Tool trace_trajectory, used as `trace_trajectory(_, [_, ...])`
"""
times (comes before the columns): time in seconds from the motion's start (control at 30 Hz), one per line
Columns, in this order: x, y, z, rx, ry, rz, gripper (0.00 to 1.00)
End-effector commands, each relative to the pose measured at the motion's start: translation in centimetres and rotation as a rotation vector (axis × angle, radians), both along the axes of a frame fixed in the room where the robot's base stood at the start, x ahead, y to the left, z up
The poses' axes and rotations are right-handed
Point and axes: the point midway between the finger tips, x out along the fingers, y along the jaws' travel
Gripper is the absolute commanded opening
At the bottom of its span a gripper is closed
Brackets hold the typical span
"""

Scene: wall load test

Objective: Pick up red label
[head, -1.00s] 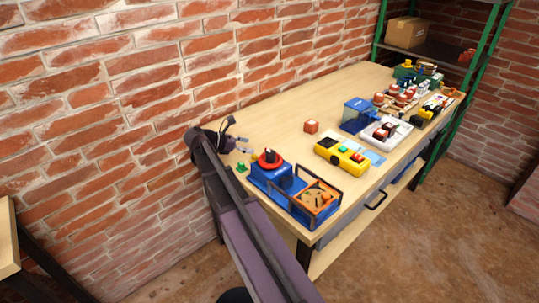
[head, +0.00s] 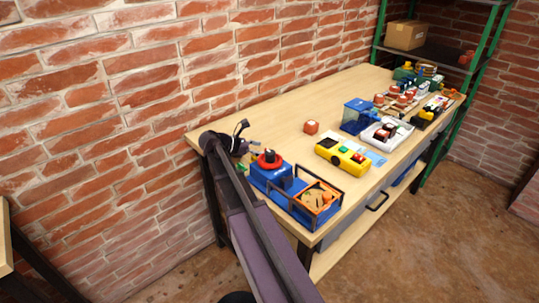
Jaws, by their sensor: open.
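I cannot make out a red label for certain at this size. A small red block (head: 311,127) stands alone on the wooden table, with a pale mark on it. A red ring-shaped part (head: 269,160) sits on top of a blue device (head: 271,178) at the near left end. My gripper (head: 250,142) is open over the table's left end, behind and left of the blue device, apart from the red block. Its fingertips are small and hard to see. My arm hides part of the table's left edge.
An orange tray (head: 331,207) with small pieces stands at the front edge. A yellow device (head: 340,156), a blue bin (head: 357,115) and a white tray (head: 398,138) stand to the right. The brick wall (head: 150,90) is close behind. The table's back middle (head: 300,95) is clear.

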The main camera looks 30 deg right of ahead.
Motion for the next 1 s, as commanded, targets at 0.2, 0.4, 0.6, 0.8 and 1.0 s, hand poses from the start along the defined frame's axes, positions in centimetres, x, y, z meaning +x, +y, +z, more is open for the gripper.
trace_trajectory(0.2, [-0.5, -1.9, -1.0, 0.000, 0.000, 0.000, 0.83])
trace_trajectory(0.4, [-0.6, -2.1, -1.0, 0.000, 0.001, 0.001, 0.83])
trace_trajectory(0.6, [-0.6, -2.1, -1.0, 0.000, 0.001, 0.001, 0.83])
trace_trajectory(0.8, [-0.5, -2.1, -1.0, 0.000, 0.001, 0.001, 0.83])
trace_trajectory(1.0, [-0.5, -2.0, -1.0, 0.000, 0.000, 0.002, 0.35])
